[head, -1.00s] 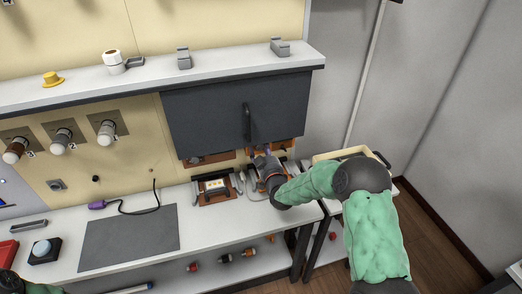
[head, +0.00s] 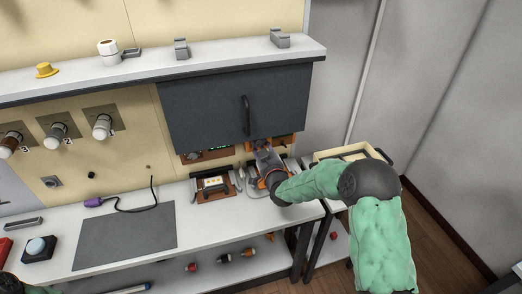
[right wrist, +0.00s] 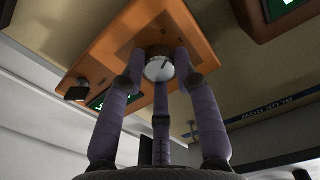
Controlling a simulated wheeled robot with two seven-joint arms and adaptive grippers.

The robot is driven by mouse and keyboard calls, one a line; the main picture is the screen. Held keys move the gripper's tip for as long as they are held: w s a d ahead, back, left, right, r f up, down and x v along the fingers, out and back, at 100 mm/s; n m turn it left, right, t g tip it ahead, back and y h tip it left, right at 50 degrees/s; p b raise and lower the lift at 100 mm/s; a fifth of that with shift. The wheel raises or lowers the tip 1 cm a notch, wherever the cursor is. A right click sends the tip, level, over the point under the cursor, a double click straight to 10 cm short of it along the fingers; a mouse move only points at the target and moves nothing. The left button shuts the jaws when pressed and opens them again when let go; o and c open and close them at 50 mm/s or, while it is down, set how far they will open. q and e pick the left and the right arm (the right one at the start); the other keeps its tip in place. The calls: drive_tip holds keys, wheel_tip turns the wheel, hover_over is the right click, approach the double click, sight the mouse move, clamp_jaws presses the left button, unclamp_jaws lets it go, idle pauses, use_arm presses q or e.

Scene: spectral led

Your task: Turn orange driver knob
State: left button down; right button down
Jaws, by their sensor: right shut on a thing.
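The orange driver (head: 284,142) is mounted on the wall under the dark cabinet, mostly hidden behind my right gripper in the head view. In the right wrist view the orange driver (right wrist: 175,25) fills the upper middle, with a small green display at its lower left. Its round pale knob (right wrist: 158,68) has a dark mark on its face. My right gripper (head: 259,147) reaches up to it, and its purple-grey fingers (right wrist: 159,82) are shut around the knob. My left gripper is out of view.
A brown driver (head: 208,155) with a green display is just left of my right gripper. The dark cabinet (head: 240,105) with a handle hangs close above. A device on a brown base (head: 214,187) stands on the bench (head: 180,215) below.

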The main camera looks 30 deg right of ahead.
drive_tip(key=m+b, duration=0.2)
drive_tip(key=m, duration=0.1)
drive_tip(key=shift+w+d+r, duration=0.1)
drive_tip(key=shift+d+r, duration=0.05)
drive_tip(key=shift+r, duration=0.2)
drive_tip(key=shift+r+m+b, duration=0.1)
drive_tip(key=shift+m+b, duration=0.2)
drive_tip(key=shift+b, duration=0.05)
drive_tip(key=shift+d+r, duration=0.1)
drive_tip(key=shift+r, duration=0.05)
drive_tip(key=c, duration=0.9)
unclamp_jaws()
drive_tip(key=shift+c, duration=0.2)
drive_tip(key=shift+f, duration=0.35)
drive_tip(key=shift+s+a, duration=0.2)
drive_tip(key=shift+s, duration=0.05)
drive_tip(key=v, duration=1.1)
drive_tip(key=shift+s, duration=0.25)
drive_tip(key=shift+a, duration=0.1)
